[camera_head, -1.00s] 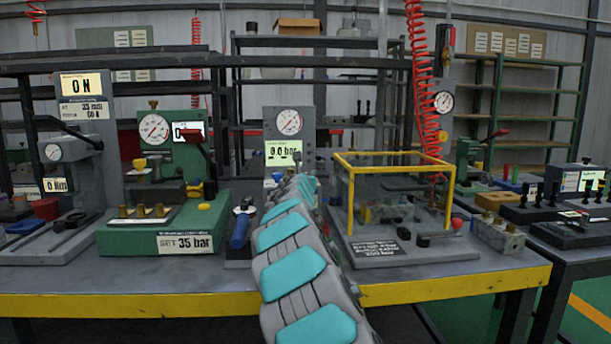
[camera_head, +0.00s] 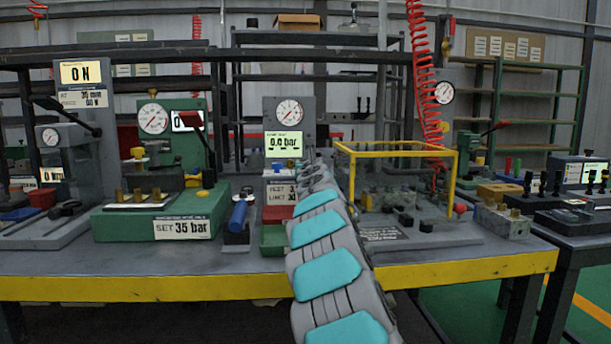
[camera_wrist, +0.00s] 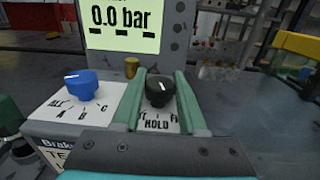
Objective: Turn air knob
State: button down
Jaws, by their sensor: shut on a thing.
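The black knob (camera_wrist: 158,92) sits on a white plate marked HOLD below the 0.0 bar display. In the wrist view, the two green fingers of my gripper (camera_wrist: 160,100) stand on either side of this knob and are shut on it. The knob's white pointer line faces roughly away from me. A blue knob (camera_wrist: 81,84) with positions ALL, A, B and C is just left of the fingers.
A yellow-framed clear guard (camera_head: 394,150) stands close to the right of my arm. A brass post (camera_wrist: 131,67) rises behind the knobs.

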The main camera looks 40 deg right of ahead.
dwell(0.4)
jog(key=shift+c, duration=2.2)
grip_release()
jog(key=shift+s+a+f+b, duration=0.1)
jog(key=shift+s+a+b, duration=0.15)
jog(key=shift+s+b, duration=0.3)
jog(key=b+v, duration=0.4)
jog(key=v, duration=0.2)
jog(key=shift+s, duration=0.25)
jog(key=shift+a, duration=0.15)
